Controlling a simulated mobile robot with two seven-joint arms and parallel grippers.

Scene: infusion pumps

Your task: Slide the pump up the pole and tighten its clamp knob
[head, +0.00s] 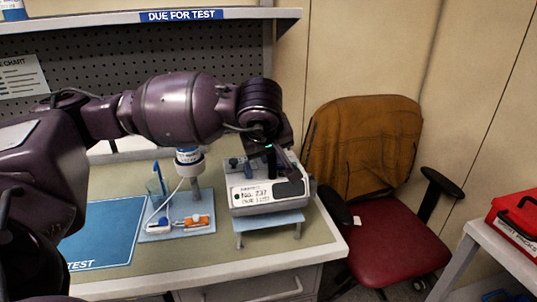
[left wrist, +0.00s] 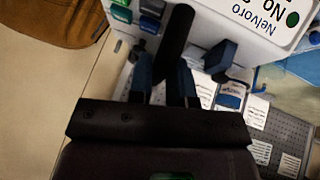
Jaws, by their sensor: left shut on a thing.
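The pump (head: 262,196) is a pale box with a printed label and a dark panel, on a small light-blue stand (head: 268,221) at the bench's right end. In the left wrist view its pale face (left wrist: 262,22) shows at the top. My left gripper (head: 272,160) is over the back of the pump. In the left wrist view its two blue fingers (left wrist: 165,82) are shut on a dark bar (left wrist: 178,35), which looks like the pump's handle. I cannot clearly make out a pole or clamp knob. My right gripper is not in view.
A bottle (head: 189,157) on a short post, a tube and an orange-and-white device (head: 197,221) stand left of the pump. A blue mat (head: 105,235) lies further left. A chair (head: 375,205) stands right of the bench; a red case (head: 520,222) is at far right.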

